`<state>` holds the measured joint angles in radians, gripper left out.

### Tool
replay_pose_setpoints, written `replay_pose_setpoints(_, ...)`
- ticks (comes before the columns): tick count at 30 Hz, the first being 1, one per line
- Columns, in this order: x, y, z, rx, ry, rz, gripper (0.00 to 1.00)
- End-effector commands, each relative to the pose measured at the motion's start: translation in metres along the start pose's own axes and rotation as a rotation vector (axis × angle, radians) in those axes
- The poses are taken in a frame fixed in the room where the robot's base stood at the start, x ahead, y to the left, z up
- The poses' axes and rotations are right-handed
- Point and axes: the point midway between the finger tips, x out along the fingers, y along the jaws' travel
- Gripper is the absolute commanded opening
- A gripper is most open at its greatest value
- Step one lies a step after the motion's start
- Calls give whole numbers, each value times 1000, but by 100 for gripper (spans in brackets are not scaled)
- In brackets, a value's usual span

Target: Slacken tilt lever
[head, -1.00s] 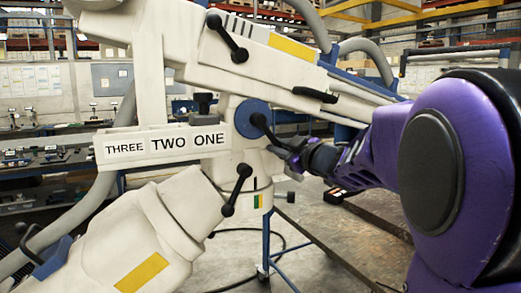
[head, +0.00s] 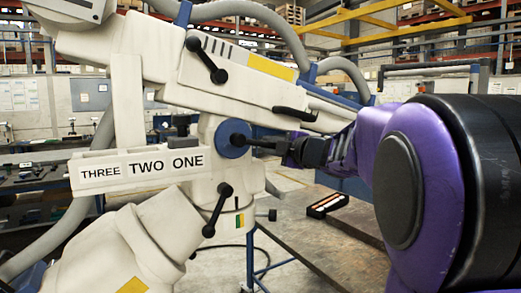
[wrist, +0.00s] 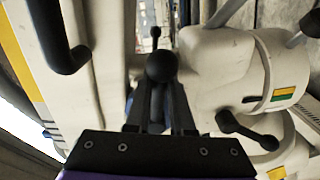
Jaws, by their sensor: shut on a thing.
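A black lever (head: 258,143) sticks out to the right from a blue round hub (head: 232,139) on the cream microscope arm (head: 150,120), lying near level. My gripper (head: 287,150) is shut on its outer end, reaching in from the right. In the wrist view, a black ball knob (wrist: 161,66) sits at the tips of my gripper (wrist: 160,92). The fingers hide part of the lever. Two more black ball-ended levers show, one above on the upper arm (head: 206,59) and one below (head: 217,210). No lever's own label is visible.
A white label plate reading THREE TWO ONE (head: 145,168) lies left of the hub. A black handle (head: 294,113) sits just above my gripper. A workbench (head: 320,235) with a dark box (head: 327,205) stands below right.

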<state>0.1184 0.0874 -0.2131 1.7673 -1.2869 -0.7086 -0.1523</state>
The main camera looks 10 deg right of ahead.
Motion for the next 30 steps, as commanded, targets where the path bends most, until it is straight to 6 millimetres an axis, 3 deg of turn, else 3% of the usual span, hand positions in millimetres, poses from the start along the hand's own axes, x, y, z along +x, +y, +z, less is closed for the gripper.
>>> replay_pose_setpoints(17,0,5,-1,-33,-1,3,0)
replay_pose_setpoints(18,0,5,-1,-33,-1,3,25)
replay_pose_setpoints(22,0,4,-1,-33,-1,2,48)
replay_pose_setpoints(30,0,3,0,-32,-2,1,51)
